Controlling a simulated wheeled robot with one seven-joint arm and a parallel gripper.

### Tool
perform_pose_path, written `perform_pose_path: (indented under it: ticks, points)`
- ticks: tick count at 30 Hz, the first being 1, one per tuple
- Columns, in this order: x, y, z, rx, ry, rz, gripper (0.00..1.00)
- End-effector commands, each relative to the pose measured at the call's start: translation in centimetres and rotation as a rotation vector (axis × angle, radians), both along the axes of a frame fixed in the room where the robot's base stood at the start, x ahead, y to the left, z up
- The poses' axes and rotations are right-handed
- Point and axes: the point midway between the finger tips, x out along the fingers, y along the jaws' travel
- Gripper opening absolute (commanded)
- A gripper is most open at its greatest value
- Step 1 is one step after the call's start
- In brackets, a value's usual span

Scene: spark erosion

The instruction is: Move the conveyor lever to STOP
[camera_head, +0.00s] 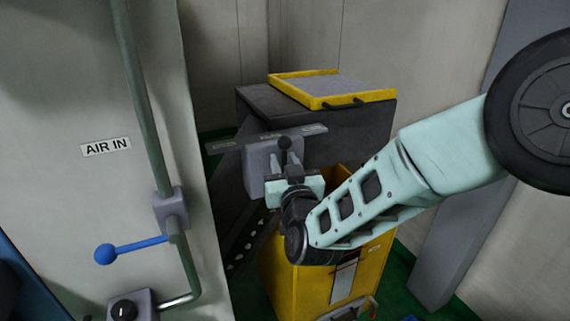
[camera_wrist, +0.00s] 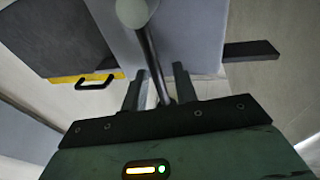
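A dark plate with small labels runs across the box; I cannot read which label is STOP. My gripper (camera_head: 292,170) is right in front of the lever and partly hides it. In the wrist view, the lever's shaft (camera_wrist: 157,68) runs between the two fingertips of my gripper (camera_wrist: 158,77), with its pale-looking knob beyond them. The fingers look open, with gaps beside the shaft; I cannot tell whether either one touches it.
A yellow-rimmed tray (camera_head: 345,88) lies on the dark conveyor body (camera_head: 350,130). A yellow bin (camera_head: 318,285) stands below.

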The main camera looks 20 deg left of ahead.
Motion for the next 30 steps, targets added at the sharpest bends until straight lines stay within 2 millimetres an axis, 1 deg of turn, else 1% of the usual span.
perform_pose_path:
  ticks: [4,8,21,27,30]
  points:
    - [-0.4,-0.3,-0.2,0.0,0.0,0.0,0.29]
    - [-1.7,-1.2,-0.5,0.0,0.0,0.002,0.29]
    - [-9.5,-7.4,-1.9,-0.002,-0.001,0.003,0.29]
    - [-12.3,-9.6,-2.3,-0.001,0.001,0.003,0.29]
    - [-13.0,-10.2,-2.4,-0.001,0.001,0.001,0.29]
